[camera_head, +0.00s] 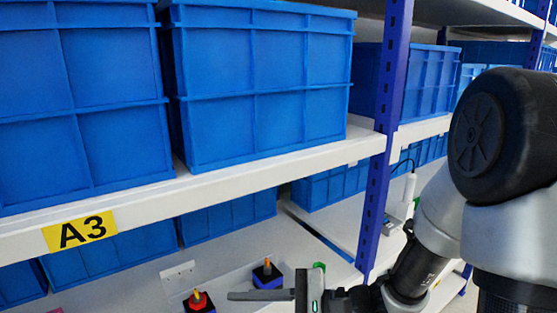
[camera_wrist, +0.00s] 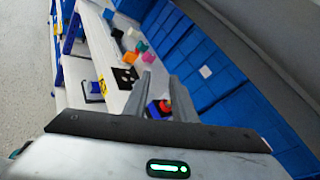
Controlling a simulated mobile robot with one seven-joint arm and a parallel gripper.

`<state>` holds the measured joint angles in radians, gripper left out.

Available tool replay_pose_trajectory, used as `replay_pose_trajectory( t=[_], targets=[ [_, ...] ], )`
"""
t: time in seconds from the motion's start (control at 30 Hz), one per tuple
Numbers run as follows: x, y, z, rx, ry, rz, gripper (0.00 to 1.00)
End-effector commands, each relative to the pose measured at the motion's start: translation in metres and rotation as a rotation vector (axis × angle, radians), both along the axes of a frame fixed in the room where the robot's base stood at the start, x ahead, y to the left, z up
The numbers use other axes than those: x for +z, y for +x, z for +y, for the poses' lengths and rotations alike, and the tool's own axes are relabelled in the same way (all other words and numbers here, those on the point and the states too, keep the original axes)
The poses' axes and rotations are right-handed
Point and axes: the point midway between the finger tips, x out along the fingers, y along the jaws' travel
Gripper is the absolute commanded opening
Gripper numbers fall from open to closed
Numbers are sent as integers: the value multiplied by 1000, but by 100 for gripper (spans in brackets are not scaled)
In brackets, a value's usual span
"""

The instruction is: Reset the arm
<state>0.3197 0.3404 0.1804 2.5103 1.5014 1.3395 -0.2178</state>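My gripper (camera_wrist: 159,75) is open, with a gap between its two fingers in the wrist view and nothing held. In the head view my gripper (camera_head: 232,296) is at the bottom, pointing left, partly cut off by the frame edge. A rotary switch with a red knob (camera_head: 198,299) on a dark blue base is left of the fingertips. A second switch with an orange knob (camera_head: 267,268) on a dark base stands behind the gripper. In the wrist view a red-knobbed switch (camera_wrist: 164,105) shows between the fingers; I cannot tell whether they touch.
Large blue bins (camera_head: 260,85) fill the upper shelf, and more blue bins (camera_head: 230,217) stand below. The shelf edge (camera_head: 190,200) carries a yellow A3 label (camera_head: 79,232). A blue upright post (camera_head: 384,130) stands close beside my arm. Several coloured small objects (camera_wrist: 131,45) lie along the shelf in the wrist view.

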Motion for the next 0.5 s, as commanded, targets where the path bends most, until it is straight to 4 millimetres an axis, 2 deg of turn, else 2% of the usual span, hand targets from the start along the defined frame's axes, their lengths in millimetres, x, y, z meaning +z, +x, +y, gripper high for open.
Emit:
replay_pose_trajectory(
  t=[0.03,0.1,0.23,0.37,0.5],
  targets=[
    [5,-21,2,103,-101,-77,24],
    [4,-49,-4,234,-245,-167,24],
    [-1,-84,-34,435,-540,-350,24],
    [3,-95,-82,576,-856,-550,24],
    [26,-88,-137,652,-1185,-760,24]
  ],
)
